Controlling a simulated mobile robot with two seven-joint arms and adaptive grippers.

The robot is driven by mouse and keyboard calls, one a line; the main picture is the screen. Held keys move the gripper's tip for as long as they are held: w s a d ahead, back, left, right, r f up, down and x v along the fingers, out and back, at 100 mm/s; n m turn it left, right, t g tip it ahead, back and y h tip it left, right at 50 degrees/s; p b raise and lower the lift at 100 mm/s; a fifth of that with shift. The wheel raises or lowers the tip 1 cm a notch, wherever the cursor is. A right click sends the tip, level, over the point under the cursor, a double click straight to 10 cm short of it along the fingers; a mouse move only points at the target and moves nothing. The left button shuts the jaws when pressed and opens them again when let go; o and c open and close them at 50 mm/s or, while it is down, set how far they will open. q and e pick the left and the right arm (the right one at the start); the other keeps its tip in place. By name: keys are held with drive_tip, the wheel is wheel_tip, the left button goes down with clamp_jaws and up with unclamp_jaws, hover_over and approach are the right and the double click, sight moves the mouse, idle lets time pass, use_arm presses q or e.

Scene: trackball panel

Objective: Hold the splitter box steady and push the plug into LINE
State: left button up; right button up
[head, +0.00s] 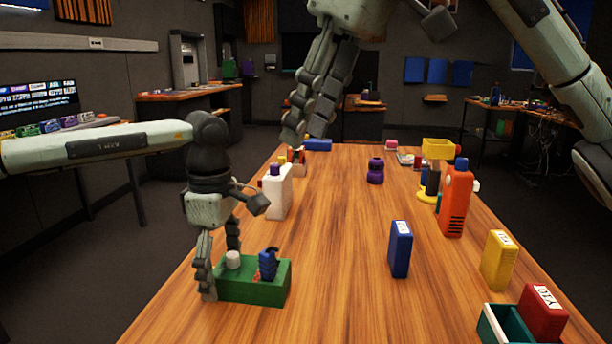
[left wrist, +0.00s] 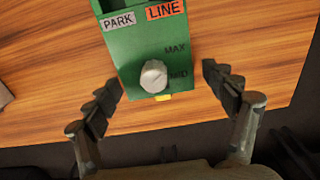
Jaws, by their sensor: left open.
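The green splitter box (head: 255,290) lies on the table at the front left in the head view. In the left wrist view the box (left wrist: 145,95) shows PARK and LINE labels and a white knob (left wrist: 153,76). A blue plug (head: 268,264) stands on the box's right part in the head view. I cannot tell which socket it is at; it is outside the left wrist view. My left gripper (head: 218,268) is open, its fingers on either side of the box's knob end.
A white bottle (head: 277,192) stands just behind my left gripper. A blue box (head: 400,249), yellow box (head: 498,260), orange bottle (head: 455,203), red box (head: 542,312) and green tray (head: 490,325) stand to the right.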

use_arm(q)
wheel_tip(320, 180, up, 12)
idle(0.4)
drive_tip(key=shift+o, duration=0.5)
drive_tip(key=shift+o, duration=1.2)
drive_tip(key=shift+r, duration=2.95)
drive_tip(key=shift+r, duration=2)
